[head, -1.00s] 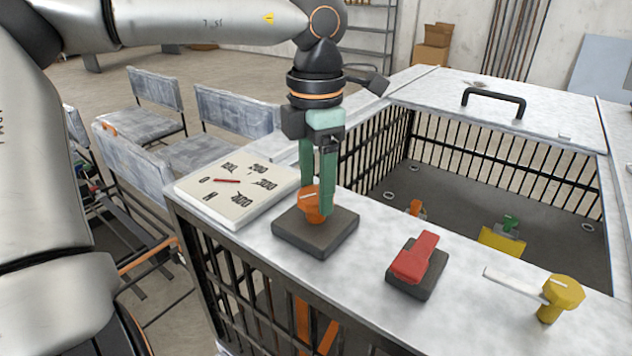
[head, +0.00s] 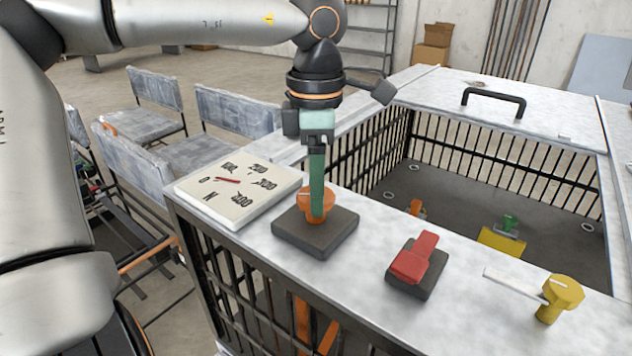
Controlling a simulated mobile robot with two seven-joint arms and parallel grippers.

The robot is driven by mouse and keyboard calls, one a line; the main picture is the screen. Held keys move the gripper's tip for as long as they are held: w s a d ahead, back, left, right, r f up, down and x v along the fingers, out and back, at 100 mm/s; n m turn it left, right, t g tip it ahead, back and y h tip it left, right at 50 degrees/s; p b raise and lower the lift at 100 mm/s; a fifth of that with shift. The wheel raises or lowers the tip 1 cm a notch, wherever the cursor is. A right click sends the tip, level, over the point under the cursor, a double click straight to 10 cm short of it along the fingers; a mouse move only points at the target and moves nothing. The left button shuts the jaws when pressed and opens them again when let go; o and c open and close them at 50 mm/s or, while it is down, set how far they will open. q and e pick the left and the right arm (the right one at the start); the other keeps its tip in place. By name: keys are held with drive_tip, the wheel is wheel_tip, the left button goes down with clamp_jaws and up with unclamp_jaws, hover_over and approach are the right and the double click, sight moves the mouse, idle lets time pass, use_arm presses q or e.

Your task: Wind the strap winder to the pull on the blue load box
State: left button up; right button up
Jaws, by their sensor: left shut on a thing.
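The orange knob (head: 305,202), apparently the strap winder, stands on a dark square base (head: 318,240) on the pale counter. My left gripper (head: 316,215) points straight down and is shut on the knob, its green fingers lined up one behind the other from this view. A white dial plate (head: 240,205) lies to the left of the base. No blue load box shows. My right gripper is not in view.
A red lever (head: 412,262) on a dark base and a yellow knob (head: 563,292) with a pale bar stand to the right on the counter. Behind is a barred pit (head: 450,190) with a yellow block (head: 500,242) inside. A black handle (head: 493,98) stands on the far rim.

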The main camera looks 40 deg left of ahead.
use_arm(q)
drive_tip(key=o, duration=1.4)
wheel_tip(320, 180, up, 13)
drive_tip(key=shift+f, duration=0.2)
